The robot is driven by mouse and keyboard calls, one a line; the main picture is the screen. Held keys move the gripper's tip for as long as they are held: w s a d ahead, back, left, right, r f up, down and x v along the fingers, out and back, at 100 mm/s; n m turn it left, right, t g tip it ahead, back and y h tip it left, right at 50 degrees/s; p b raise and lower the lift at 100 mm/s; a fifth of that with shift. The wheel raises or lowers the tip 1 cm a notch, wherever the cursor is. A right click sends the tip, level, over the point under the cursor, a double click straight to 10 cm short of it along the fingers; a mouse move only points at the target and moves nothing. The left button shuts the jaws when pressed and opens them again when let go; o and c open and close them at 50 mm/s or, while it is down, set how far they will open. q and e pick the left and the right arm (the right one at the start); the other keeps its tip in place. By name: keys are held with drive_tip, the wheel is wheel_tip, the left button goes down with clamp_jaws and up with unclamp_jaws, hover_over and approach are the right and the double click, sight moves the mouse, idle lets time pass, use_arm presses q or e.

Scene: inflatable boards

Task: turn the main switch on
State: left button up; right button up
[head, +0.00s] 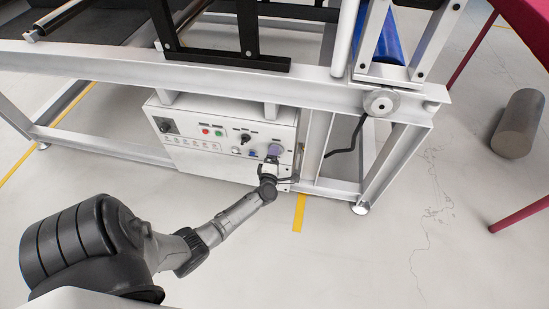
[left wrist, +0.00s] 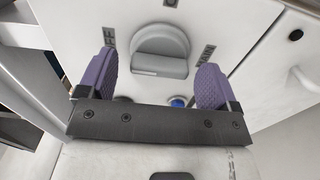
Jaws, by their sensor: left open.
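The white control box (head: 225,140) hangs under the machine frame. A large round grey rotary switch (left wrist: 160,50) sits on its face in the left wrist view, its grip bar nearly level in the picture. Partly readable lettering stands on either side: "FF" at left, "MAN" or similar at right. My left gripper (head: 273,153) is at the right part of the box front and hides this switch in the head view. In the left wrist view its purple fingers (left wrist: 155,88) are open, one to each side of the switch, with nothing between them. My right gripper is out of view.
A blue button (left wrist: 178,102) lies close to the fingers. The white frame beam (head: 200,76) runs above. The floor in front is clear.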

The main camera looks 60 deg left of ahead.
use_arm(q)
drive_tip(key=shift+w+a, duration=0.35)
drive_tip(key=shift+a, duration=0.05)
drive_tip(key=c, duration=0.9)
